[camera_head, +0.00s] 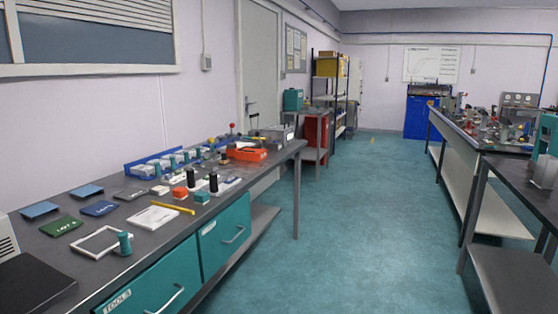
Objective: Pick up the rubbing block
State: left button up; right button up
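Neither of my grippers is in view. A grey workbench (150,234) runs along the left wall and carries many small items. I cannot tell for certain which of them is the rubbing block. Small block-like candidates are a red-orange block (180,192) and a teal block (202,198), both near the bench's front edge beside two black upright cylinders (191,177). A short teal cylinder (124,243) stands at the corner of a white frame (98,242) nearer to me. Nothing is touching these items from above.
Blue and green flat pads (62,226), a white plate (152,217) and a yellow stick (172,207) lie nearby. Blue bins (160,164) line the wall side; an orange tray (246,154) is farther back. Teal drawers (224,236) are below. The teal floor (355,220) is clear between the benches.

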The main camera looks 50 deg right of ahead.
aim_at(224, 160)
jog(key=z, duration=1.3)
